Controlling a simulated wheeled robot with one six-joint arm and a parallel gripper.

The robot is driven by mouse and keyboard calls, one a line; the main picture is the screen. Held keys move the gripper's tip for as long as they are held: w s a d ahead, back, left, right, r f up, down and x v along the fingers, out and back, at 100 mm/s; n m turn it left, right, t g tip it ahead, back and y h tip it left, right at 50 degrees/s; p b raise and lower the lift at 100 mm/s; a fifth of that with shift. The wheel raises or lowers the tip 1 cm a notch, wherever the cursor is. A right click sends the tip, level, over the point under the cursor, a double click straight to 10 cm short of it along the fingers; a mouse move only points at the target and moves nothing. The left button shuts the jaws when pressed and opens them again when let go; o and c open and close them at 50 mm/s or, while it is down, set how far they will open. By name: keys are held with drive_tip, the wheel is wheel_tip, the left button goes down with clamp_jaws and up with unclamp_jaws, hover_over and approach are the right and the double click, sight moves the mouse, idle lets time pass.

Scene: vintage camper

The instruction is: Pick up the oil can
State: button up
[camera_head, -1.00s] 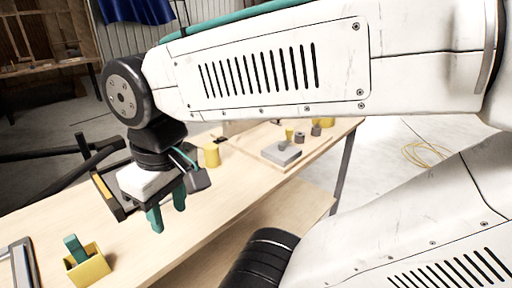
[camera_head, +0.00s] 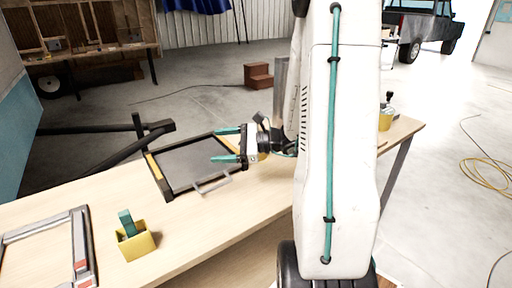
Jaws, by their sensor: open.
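A yellow can with a dark top (camera_head: 386,117), which looks like the oil can, stands on the far right part of the wooden bench. It is partly hidden behind my white arm. My gripper (camera_head: 222,145) is open and empty, with its two teal fingers spread apart and pointing left. It is over or near the dark framed tray on the bench, well to the left of the can and apart from it.
The dark tray (camera_head: 158,178) has a light handle at its front. A yellow box (camera_head: 138,246) holding a teal piece and a grey frame (camera_head: 83,250) lie on the near left of the bench. My arm hides the bench's middle right. A yellow cable (camera_head: 485,172) lies on the floor.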

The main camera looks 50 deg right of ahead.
drive_tip(key=s+d+f+m+t+h, duration=0.1)
drive_tip(key=d+f+m+h, duration=0.2)
drive_tip(key=d, duration=0.4)
drive_tip(key=s+d+f+m+t+h, duration=0.2)
drive_tip(key=d+f+m+h, duration=0.2)
drive_tip(key=d+m, duration=0.1)
drive_tip(key=s+d+f+m+t+h, duration=0.1)
drive_tip(key=d+f+m+h, duration=0.3)
drive_tip(key=d, duration=0.4)
drive_tip(key=shift+s+d+t, duration=0.2)
drive_tip(key=shift+d+t, duration=0.1)
drive_tip(key=shift+t, duration=0.3)
drive_tip(key=shift+w+d+f+m+h, duration=0.2)
drive_tip(key=shift+f+m+h, duration=0.1)
drive_tip(key=shift+f+m, duration=0.1)
drive_tip(key=shift+w, duration=0.35)
drive_tip(key=w, duration=0.6)
drive_tip(key=shift+w+r, duration=0.15)
drive_tip(key=shift+w, duration=0.25)
drive_tip(key=c, duration=1.2)
drive_tip(key=shift+r, duration=0.1)
